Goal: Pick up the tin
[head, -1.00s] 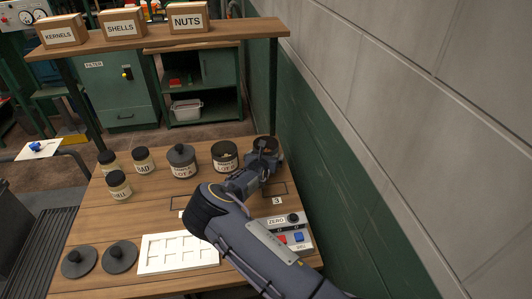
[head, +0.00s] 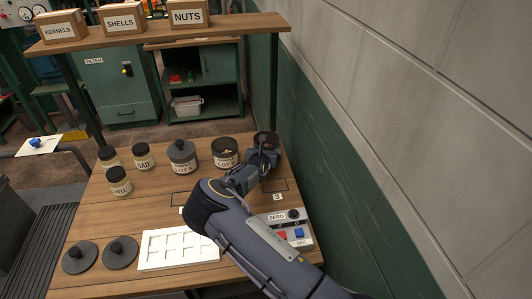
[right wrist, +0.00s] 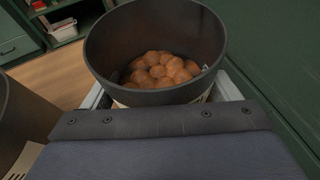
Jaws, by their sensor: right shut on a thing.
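The open dark tin (head: 266,135) is at the far right end of the row on the table. In the right wrist view the tin (right wrist: 135,97) is seen from above, with several round brown nuts (right wrist: 160,68) inside and no lid. My right gripper (head: 263,153) is shut on this tin, with pale fingers at both sides of it in the right wrist view. A pale label shows only in part below its rim. Whether its base touches the table is hidden by my gripper. My left gripper is not in view.
Left of it stand an open tin (head: 225,153), a lidded tin (head: 183,157) and several small jars (head: 143,156). Nearer are two loose lids (head: 120,253), a white grid tray (head: 178,250) and a scale (head: 290,233). A wall (head: 420,130) bounds the right side.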

